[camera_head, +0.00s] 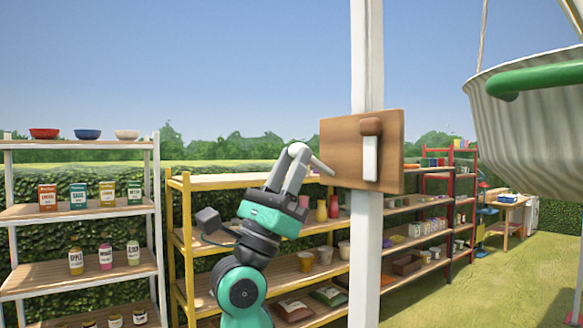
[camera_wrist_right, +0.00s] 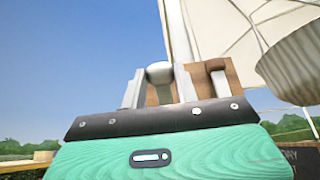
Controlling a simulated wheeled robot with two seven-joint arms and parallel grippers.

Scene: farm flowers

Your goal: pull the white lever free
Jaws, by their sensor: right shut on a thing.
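A wooden board (camera_head: 336,140) is fixed to a white upright post. The white lever (camera_wrist_right: 160,74) has a pale rounded top and stands in front of the board in the right wrist view. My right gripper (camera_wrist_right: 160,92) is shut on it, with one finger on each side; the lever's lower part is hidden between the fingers. In the head view my right gripper (camera_head: 312,163) is at the board's left edge and largely hides the lever. My left gripper is not in view.
A second lever with a brown knob (camera_head: 370,127) and white stem sits on the board, right of my gripper. A large ribbed metal tub (camera_head: 530,125) with a green handle hangs at the right. Shelves with jars and pots (camera_head: 80,215) stand behind.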

